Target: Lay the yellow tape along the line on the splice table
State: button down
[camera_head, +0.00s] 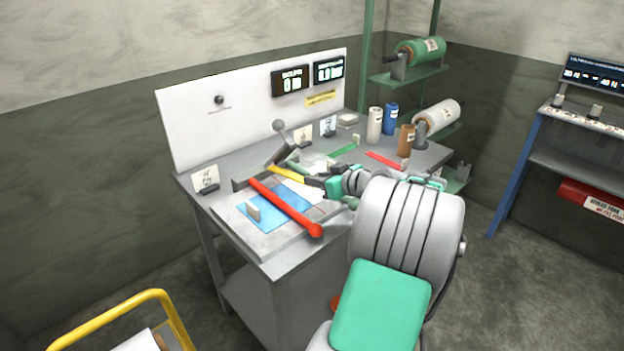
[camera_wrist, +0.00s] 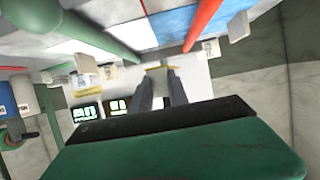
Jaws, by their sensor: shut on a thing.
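My gripper (camera_head: 308,180) reaches in over the splice table (camera_head: 268,259) from the right. The yellow tape (camera_head: 285,173) shows as a short strip at its jaws, crossing behind the red bar's far end. A blue sheet (camera_head: 268,212) and a white sheet (camera_head: 303,190) lie on the table's bed. The red bar (camera_head: 285,206) stretches diagonally over them.
A grey lever (camera_head: 283,146) stands behind the tape. A white panel (camera_head: 235,125) with displays backs the table. Blue (camera_head: 375,121), white and brown cylinders stand at the right rear. Green and red strips (camera_head: 384,160) lie near them. A yellow rail (camera_head: 115,315) is at lower left.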

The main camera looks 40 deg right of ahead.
aim_at(316, 207)
jog(key=shift+w, duration=0.1)
jog(key=shift+a+f+b, duration=0.1)
jog(key=shift+f+b, duration=1.15)
jog(key=shift+f, duration=1.5)
jog(key=shift+f+b, duration=0.9)
jog(key=shift+f, duration=0.05)
jog(key=c, duration=2.1)
grip_release()
jog(key=shift+r, duration=0.1)
jog(key=o, duration=0.4)
jog(key=v, duration=0.8)
